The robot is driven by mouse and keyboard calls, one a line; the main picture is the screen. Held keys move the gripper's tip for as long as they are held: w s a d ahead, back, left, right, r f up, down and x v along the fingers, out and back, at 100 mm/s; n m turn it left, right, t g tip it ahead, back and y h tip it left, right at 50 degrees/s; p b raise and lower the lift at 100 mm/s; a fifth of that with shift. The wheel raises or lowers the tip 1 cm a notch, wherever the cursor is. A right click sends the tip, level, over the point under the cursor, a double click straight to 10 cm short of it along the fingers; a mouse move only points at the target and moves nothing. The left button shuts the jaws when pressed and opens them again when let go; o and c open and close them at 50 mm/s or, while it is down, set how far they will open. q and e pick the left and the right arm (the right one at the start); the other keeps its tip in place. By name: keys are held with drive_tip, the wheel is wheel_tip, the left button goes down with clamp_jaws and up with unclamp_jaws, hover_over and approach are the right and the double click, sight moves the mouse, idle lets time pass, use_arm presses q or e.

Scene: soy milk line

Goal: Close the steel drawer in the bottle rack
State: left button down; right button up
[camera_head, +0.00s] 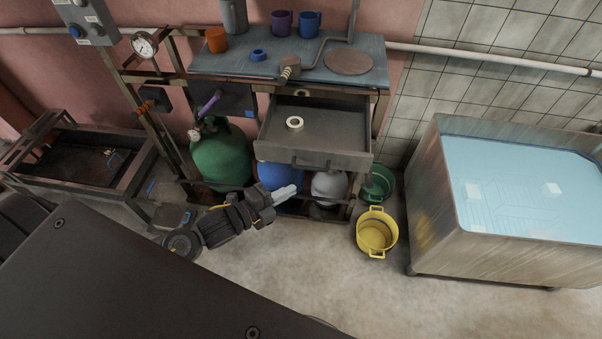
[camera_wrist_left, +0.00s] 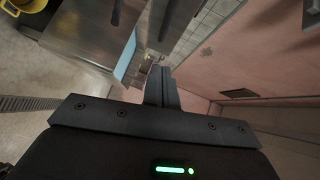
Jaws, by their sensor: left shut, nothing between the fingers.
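The steel drawer (camera_head: 335,133) stands pulled out of the bottle rack (camera_head: 383,90), under its top, in the head view. A pale ring (camera_head: 294,123) lies inside it. The drawer's front has a handle (camera_head: 312,163). My left gripper (camera_head: 297,189) is shut and empty, in front of and below the drawer front, apart from it in the picture. In the left wrist view the closed fingers (camera_wrist_left: 161,87) point away from the camera. My right gripper is not in view.
A green gas bottle (camera_head: 221,155) stands left of the drawer, with a blue one (camera_head: 279,177) below it. Yellow (camera_head: 377,232) and green (camera_head: 384,183) buckets stand right. A water-filled steel tank (camera_head: 465,245) is far right. Mugs (camera_head: 310,23) stand on the rack's top.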

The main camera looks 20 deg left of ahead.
sight(317, 170)
use_arm(q)
drive_tip(key=w, duration=0.2)
drive_tip(key=w+d+p, duration=0.1)
drive_tip(key=w, duration=0.1)
drive_tip(key=w+f, duration=0.1)
drive_tip(key=w, duration=0.1)
drive_tip(key=shift+w+d, duration=0.2)
drive_tip(key=shift+w+a+f+p, duration=0.15)
drive_tip(key=shift+w+f+p, duration=0.15)
drive_tip(key=shift+w, duration=0.15)
